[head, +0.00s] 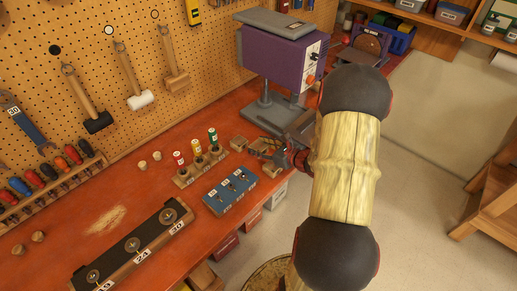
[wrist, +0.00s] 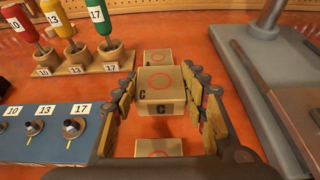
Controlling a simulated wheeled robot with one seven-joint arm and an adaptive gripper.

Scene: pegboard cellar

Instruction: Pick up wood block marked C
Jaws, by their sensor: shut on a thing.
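The wood block marked C (wrist: 160,92) is a pale block with a red ring on top and a letter C on its top and its front face. In the wrist view it sits between the two fingers of my gripper (wrist: 160,98), which is shut on it. It looks larger than the other blocks, but I cannot tell how far it is off the bench. In the head view my gripper (head: 272,152) is at the bench's right edge, partly hidden by my arm.
The grey drill-press-like stand (head: 268,112) with a purple head rises close behind. The orange bench (head: 150,205) is bare in places further left.

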